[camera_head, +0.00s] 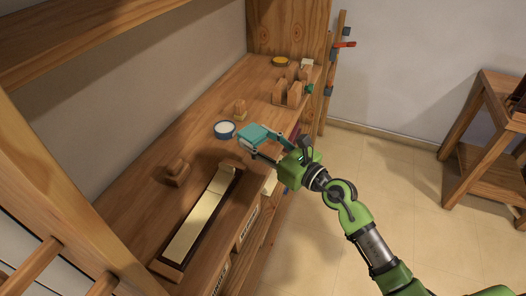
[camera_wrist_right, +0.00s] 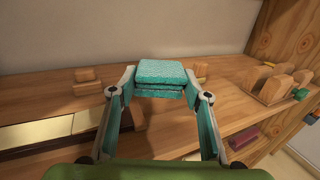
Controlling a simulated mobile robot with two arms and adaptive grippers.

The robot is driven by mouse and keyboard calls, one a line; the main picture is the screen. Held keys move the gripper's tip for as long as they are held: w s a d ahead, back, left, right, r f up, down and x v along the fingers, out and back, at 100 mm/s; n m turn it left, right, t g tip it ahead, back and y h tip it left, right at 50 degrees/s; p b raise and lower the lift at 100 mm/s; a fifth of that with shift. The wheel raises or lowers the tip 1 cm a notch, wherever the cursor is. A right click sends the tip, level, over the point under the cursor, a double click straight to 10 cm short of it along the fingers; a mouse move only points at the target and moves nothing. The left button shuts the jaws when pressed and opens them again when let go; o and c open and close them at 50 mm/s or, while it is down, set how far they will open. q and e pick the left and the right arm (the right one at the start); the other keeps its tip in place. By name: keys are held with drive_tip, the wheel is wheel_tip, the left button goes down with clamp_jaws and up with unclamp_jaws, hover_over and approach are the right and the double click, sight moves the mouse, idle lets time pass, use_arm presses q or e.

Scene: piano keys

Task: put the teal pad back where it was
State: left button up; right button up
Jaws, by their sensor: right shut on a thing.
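The teal pad (camera_head: 256,133) is held in my right gripper (camera_head: 263,147), above the wooden bench near its front edge. In the right wrist view the pad (camera_wrist_right: 161,72) sits between the two fingertips (camera_wrist_right: 161,88), its patterned top face showing and a second teal layer or edge under it. The right gripper is shut on it. The pad looks to be apart from the bench. A long dark tray (camera_head: 165,262) with pale strips lies on the bench, to the lower left of the gripper. My left gripper is not in view.
A blue-rimmed white round item (camera_head: 224,129) lies just left of the pad. Small wooden blocks (camera_head: 177,172) stand on the bench. A wooden holder (camera_head: 288,92) and a yellow round item (camera_head: 280,61) are at the far end. Floor to the right is clear up to a wooden stand (camera_head: 480,130).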

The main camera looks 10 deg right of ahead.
drive_tip(key=b, duration=0.4)
hover_over(264, 152)
drive_tip(key=s, duration=0.1)
drive_tip(key=f, duration=0.6)
drive_tip(key=shift+s+a, duration=0.2)
drive_tip(key=shift+a, duration=0.1)
drive_tip(key=shift+w+d+f, duration=0.2)
drive_tip(key=shift+w+f, duration=0.2)
drive_tip(key=shift+w, duration=0.05)
drive_tip(key=shift+w+f+b, duration=0.2)
drive_tip(key=shift+f+b, duration=0.25)
drive_tip(key=shift+f, duration=1.3)
drive_tip(key=shift+d, duration=0.1)
drive_tip(key=shift+f, duration=0.15)
drive_tip(key=o, duration=1)
